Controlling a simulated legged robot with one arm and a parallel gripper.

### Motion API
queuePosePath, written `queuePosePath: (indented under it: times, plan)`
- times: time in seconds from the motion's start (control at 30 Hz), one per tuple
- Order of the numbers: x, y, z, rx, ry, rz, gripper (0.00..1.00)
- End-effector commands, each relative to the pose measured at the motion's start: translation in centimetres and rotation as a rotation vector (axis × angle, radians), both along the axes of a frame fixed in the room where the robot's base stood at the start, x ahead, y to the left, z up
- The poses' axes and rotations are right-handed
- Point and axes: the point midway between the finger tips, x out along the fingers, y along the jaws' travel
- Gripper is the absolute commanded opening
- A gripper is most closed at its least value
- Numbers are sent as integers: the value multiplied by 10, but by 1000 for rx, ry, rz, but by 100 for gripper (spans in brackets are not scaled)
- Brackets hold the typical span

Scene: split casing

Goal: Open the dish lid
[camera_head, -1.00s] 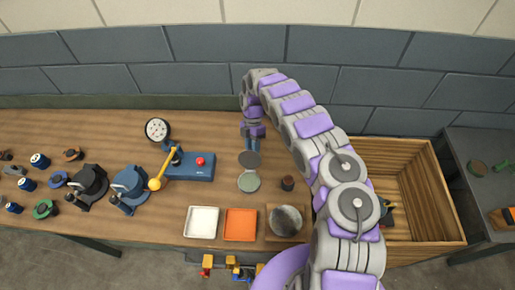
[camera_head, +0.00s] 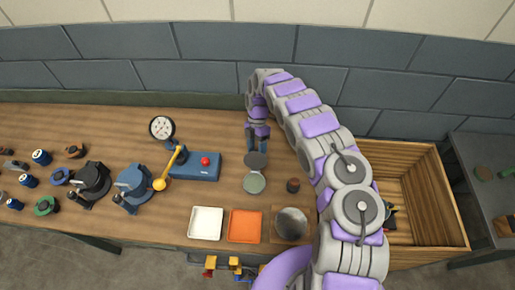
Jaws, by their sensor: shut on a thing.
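The dish (camera_head: 254,183) is a small round thing with a pale grey-green inside, on the bench in the middle of the head view. Its dark grey round lid (camera_head: 256,161) lies swung back on the far side of the dish, so the inside shows. The two discs meet edge to edge. My gripper (camera_head: 257,148) reaches down from behind and is shut on the far edge of the lid. The fingertips are small here and their exact hold is hard to make out.
A small dark cylinder (camera_head: 293,185) stands right of the dish. A white tray (camera_head: 206,222), an orange tray (camera_head: 245,226) and a board with a round metal plate (camera_head: 292,223) line the front edge. A blue gauge stand (camera_head: 197,168) is at left, a wooden crate (camera_head: 433,190) at right.

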Motion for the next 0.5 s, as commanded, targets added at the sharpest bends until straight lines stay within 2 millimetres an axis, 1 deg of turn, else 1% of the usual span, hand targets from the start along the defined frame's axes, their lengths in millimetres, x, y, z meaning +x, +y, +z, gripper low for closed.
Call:
queuePosePath:
  times: [0.03, 0.3, 0.43, 0.5]
  plan:
    - [-4, 2, -5, 1, 10, 3, 48]
    - [-3, 0, -4, 2, 9, 2, 48]
    - [1, -1, 3, 4, 6, 2, 48]
    - [5, -1, 10, 5, 4, 1, 48]
